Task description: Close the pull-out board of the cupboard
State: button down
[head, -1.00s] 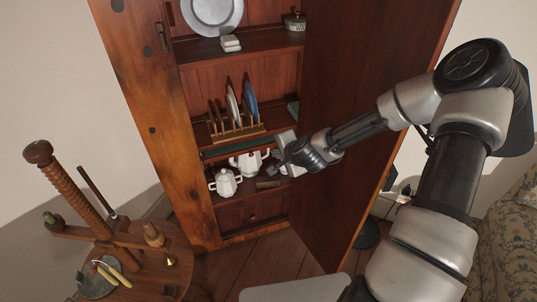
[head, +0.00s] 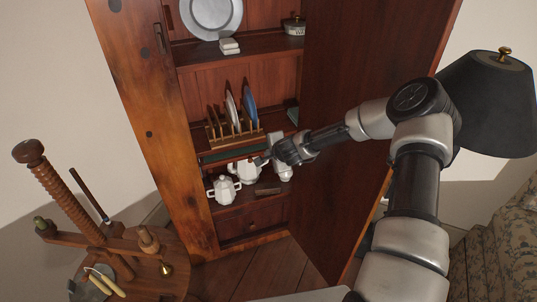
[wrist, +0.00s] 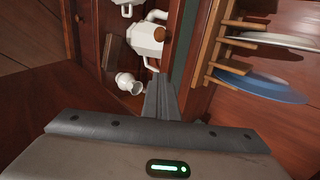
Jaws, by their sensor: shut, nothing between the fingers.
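The cupboard (head: 175,130) stands open, with shelves inside. The pull-out board (head: 222,157) appears as a thin strip with a dark green top, just below the shelf with the plate rack. How far it sticks out is hard to tell. In the wrist view its green strip (wrist: 184,62) runs beside a round brown knob (wrist: 187,34). My gripper (head: 264,160) is at the right part of the board, in front of the cupboard opening. Its fingers (wrist: 165,98) are together and empty, close to the green strip; contact cannot be told.
White pots (head: 224,189) stand on the shelf below the board. The plate rack (head: 236,138) holds plates above it. A spinning-wheel-like wooden stand (head: 150,270) is at lower left, a black lamp (head: 490,100) at right.

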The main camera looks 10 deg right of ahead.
jog(key=shift+w+a, duration=0.1)
jog(key=shift+w, duration=0.1)
jog(key=shift+w+a, duration=0.25)
jog(key=shift+w, duration=1)
